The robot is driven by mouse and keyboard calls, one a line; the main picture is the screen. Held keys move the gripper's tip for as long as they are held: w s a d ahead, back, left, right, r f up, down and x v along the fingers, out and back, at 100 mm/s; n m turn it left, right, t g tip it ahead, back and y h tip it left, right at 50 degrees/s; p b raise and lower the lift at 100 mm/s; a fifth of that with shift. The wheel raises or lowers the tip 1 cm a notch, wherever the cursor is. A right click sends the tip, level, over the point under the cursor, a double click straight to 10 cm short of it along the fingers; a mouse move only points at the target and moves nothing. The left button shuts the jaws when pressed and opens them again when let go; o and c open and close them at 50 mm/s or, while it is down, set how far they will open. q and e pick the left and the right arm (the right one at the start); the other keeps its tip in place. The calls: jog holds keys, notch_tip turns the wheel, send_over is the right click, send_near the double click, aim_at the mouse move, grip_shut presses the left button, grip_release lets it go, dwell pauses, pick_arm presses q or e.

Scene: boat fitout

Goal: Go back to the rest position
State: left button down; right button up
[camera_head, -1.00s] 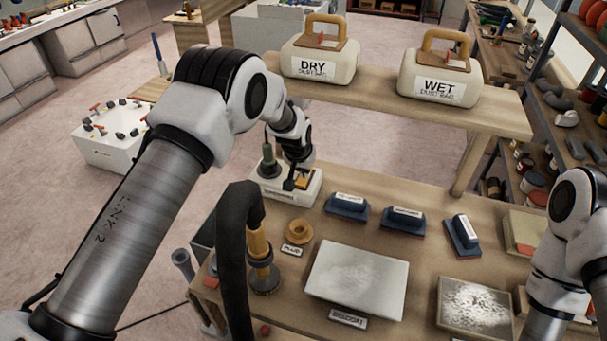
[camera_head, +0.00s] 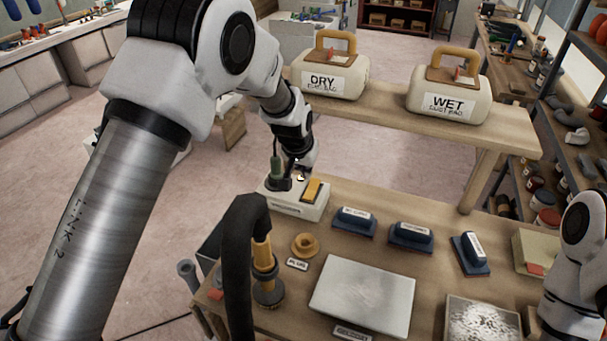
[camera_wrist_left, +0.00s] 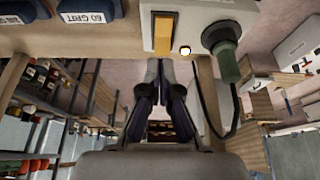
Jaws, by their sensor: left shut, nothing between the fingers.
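My left arm comes in from the left in the head view and reaches over the back left corner of the workbench. My left gripper (camera_head: 300,172) is above the white switch box (camera_head: 292,204), with its fingertips partly hidden by the wrist. In the left wrist view the gripper (camera_wrist_left: 160,72) is shut and empty, its two fingers together just short of the box (camera_wrist_left: 209,12). The box has a yellow part (camera_wrist_left: 163,35), a small lit lamp (camera_wrist_left: 185,50) and a dark green knob (camera_wrist_left: 224,62). My right arm shows at the right edge; its gripper is out of frame.
A black hose with a yellow tool (camera_head: 263,255) stands at the bench's left. A yellow ring (camera_head: 304,245), blue sanding blocks (camera_head: 410,236), a pale panel (camera_head: 362,290) and a speckled tray (camera_head: 482,322) lie on the bench. DRY (camera_head: 327,75) and WET (camera_head: 447,92) dust containers stand on a shelf behind.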

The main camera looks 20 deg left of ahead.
pick_arm(q)
jog(key=shift+s+r, duration=0.85)
jog(key=shift+s, duration=0.05)
